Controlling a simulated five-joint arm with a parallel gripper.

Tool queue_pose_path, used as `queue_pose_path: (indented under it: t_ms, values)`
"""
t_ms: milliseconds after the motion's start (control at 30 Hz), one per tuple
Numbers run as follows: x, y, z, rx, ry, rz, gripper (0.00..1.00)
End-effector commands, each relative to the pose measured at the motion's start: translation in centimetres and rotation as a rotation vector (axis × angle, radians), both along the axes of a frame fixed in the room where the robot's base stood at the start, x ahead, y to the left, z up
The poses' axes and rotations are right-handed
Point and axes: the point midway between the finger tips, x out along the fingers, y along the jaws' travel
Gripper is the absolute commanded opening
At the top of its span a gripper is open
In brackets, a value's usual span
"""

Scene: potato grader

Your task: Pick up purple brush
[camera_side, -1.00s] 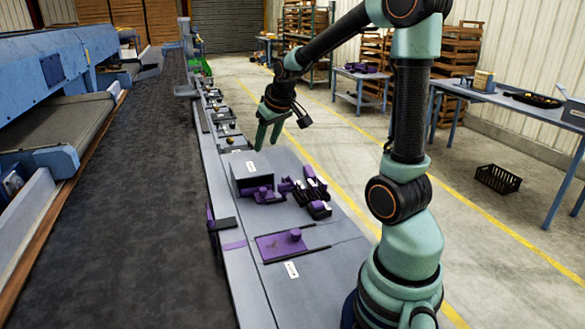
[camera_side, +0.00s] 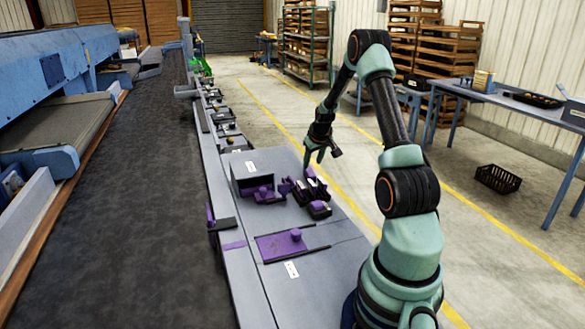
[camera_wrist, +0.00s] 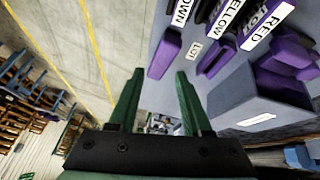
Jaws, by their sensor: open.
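My gripper (camera_side: 314,158) is open and empty, pointing down above the far right part of the grey bench (camera_side: 340,245). In the wrist view its two green fingers (camera_wrist: 159,72) stand apart with nothing between them. Several purple pieces lie on the bench below and in front of it, among them a purple piece (camera_side: 263,194) by the grey box and another (camera_side: 285,186) to its right. I cannot tell for sure which one is the brush. In the wrist view a purple piece (camera_wrist: 165,54) lies just ahead of the fingertips.
A grey box (camera_side: 251,172) stands behind the purple pieces; it also shows in the wrist view (camera_wrist: 255,100). Black and purple holders (camera_side: 319,209) with colour-name labels stand beside it. A purple plate (camera_side: 275,248) with a knob lies nearer. The bench's front right is clear.

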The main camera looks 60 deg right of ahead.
Motion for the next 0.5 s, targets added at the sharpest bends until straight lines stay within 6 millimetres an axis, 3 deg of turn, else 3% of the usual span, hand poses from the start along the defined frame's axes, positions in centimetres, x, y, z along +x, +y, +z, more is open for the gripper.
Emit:
queue_pose_path:
  t_ms: [367, 500]
  values:
    - [0.8, -0.9, -2.3, 0.001, 0.0, 0.0, 0.49]
    - [1.4, -1.5, -3.9, 0.002, 0.0, 0.001, 0.49]
